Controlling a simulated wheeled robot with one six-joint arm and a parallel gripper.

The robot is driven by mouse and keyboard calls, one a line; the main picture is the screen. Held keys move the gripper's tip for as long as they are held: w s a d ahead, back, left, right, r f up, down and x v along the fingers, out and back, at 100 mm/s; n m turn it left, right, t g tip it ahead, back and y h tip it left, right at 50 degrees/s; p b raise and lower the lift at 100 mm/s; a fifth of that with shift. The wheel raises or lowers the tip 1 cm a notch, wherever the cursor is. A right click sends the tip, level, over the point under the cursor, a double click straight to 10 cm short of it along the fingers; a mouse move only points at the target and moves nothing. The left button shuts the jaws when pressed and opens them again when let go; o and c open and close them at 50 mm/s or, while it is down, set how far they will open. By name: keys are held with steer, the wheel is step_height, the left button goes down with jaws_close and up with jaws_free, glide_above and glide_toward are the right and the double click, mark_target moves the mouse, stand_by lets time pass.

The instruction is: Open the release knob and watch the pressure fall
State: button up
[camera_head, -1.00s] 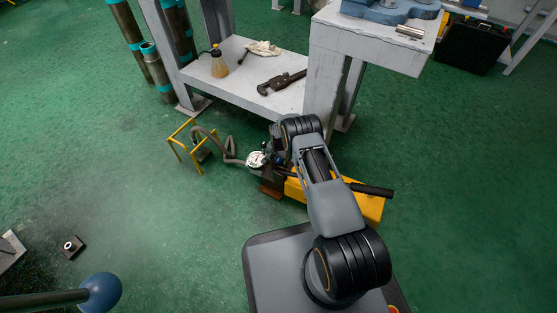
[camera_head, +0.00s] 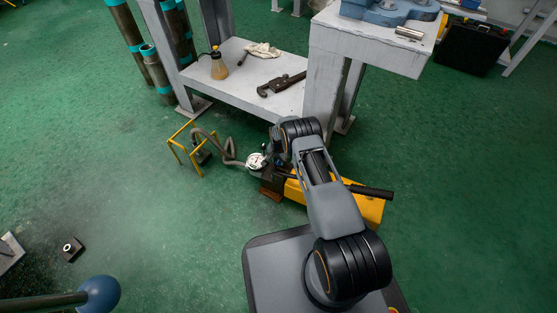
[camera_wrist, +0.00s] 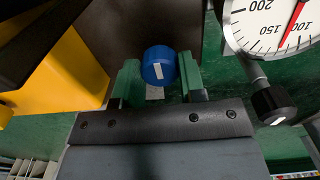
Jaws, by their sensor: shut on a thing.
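In the wrist view, my gripper (camera_wrist: 158,76) is shut on a round blue knob (camera_wrist: 159,66) with a white mark on its face; one green finger lies on each side of it. A white pressure gauge (camera_wrist: 270,25) is at the upper right of that view, cut off by the edge. Its red needle points between 150 and 100. The gauge also shows in the head view (camera_head: 255,161), too small to read. The yellow pump body (camera_head: 371,210) lies on the floor under my arm. My fingers and the knob cannot be made out in the head view.
A black knob (camera_wrist: 272,104) sits on the stem below the gauge. A grey hose (camera_head: 229,149) runs to a yellow frame (camera_head: 184,149) on the left. A grey bench (camera_head: 262,105) stands behind, with a wrench (camera_head: 281,84) on its shelf. The green floor at left is mostly clear.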

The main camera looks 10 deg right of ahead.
steer(key=shift+n, duration=0.3)
steer(key=n, duration=0.3)
steer(key=shift+n, duration=0.4)
steer(key=n, duration=0.3)
steer(key=shift+n, duration=0.3)
steer(key=n, duration=0.3)
steer(key=shift+n, duration=2.1)
steer(key=o, duration=0.9)
